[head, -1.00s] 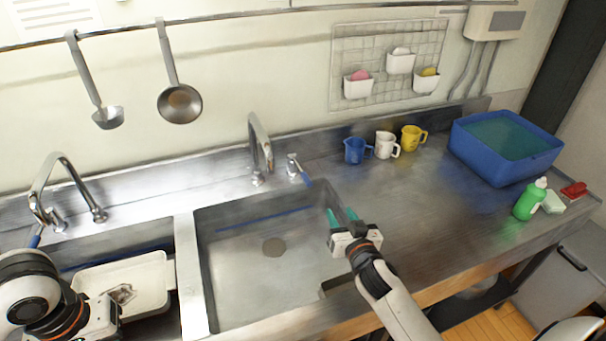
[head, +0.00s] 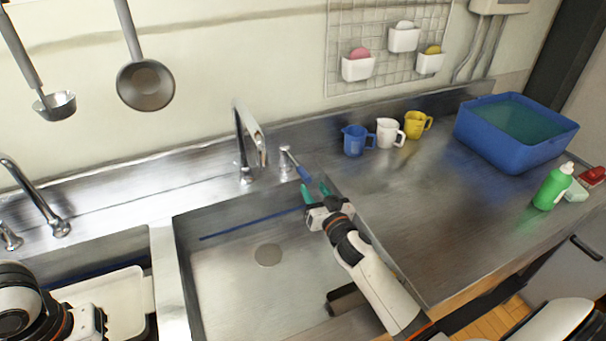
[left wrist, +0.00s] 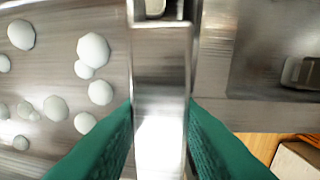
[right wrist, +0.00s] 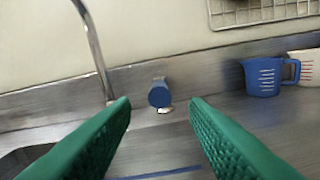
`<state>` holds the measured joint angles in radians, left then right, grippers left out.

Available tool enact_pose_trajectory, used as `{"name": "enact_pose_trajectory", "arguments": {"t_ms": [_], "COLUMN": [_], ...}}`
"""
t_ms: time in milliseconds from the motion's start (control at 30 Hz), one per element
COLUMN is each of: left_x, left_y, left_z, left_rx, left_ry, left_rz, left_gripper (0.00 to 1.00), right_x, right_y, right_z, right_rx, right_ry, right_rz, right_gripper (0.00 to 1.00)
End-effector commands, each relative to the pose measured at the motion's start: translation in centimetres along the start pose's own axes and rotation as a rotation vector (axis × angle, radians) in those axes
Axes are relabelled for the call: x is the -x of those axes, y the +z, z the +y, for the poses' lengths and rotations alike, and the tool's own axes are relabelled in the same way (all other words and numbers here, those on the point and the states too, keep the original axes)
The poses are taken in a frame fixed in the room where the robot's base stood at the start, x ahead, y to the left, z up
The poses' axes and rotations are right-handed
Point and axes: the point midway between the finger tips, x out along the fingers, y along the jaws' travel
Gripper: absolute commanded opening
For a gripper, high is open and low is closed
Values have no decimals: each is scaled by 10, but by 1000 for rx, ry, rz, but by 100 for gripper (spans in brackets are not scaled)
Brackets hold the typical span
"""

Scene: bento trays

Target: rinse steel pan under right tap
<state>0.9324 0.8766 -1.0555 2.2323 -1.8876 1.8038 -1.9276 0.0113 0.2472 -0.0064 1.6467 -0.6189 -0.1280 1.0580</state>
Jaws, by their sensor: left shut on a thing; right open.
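The right tap (head: 244,145) stands behind the right basin (head: 225,265). Its blue-ended lever (head: 299,168) is at its right. My right gripper (head: 316,191) is open and empty, just in front of the lever. In the right wrist view the lever's blue end (right wrist: 158,96) shows between the open fingers, beyond their tips. The tap's spout (right wrist: 95,45) is to the left. In the left wrist view my left gripper (left wrist: 160,115) is shut on a bright steel strip, apparently the edge of the steel pan (left wrist: 160,75). The pan's full shape is hidden; the left fingertips are out of the head view.
A pale tray (head: 125,295) lies in the left basin. Whitish blobs like suds (left wrist: 93,50) show in the left wrist view. Blue (head: 354,141), white (head: 387,132) and yellow (head: 418,125) jugs, a blue tub (head: 480,138) and a green bottle (head: 552,188) stand on the right counter.

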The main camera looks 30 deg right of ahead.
Motion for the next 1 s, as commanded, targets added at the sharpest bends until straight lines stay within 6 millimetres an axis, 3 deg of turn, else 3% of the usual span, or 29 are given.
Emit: {"name": "enact_pose_trajectory", "arguments": {"t_ms": [200, 400, 800, 867, 1000], "left_x": [3, 2, 2, 2, 2], "left_y": [0, 0, 0, 0, 0], "left_z": [0, 0, 0, 0, 0], "left_rx": [0, 0, 0, 0, 0], "left_ry": [1, 1, 1, 1, 1], "left_rz": [-1, -1, -1, -1, -1], "left_gripper": [0, 0, 0, 0, 0], "right_x": [-44, -69, -77, -77, -77], "right_y": [1, 0, 0, 0, 0], "right_z": [1, 1, 1, 1, 1], "right_rx": [-2, -2, -1, -1, -1], "right_ry": [0, 0, 1, 1, 1], "right_rz": [-1, -1, 0, 0, 0], "right_gripper": [41, 41, 41, 35, 12]}}
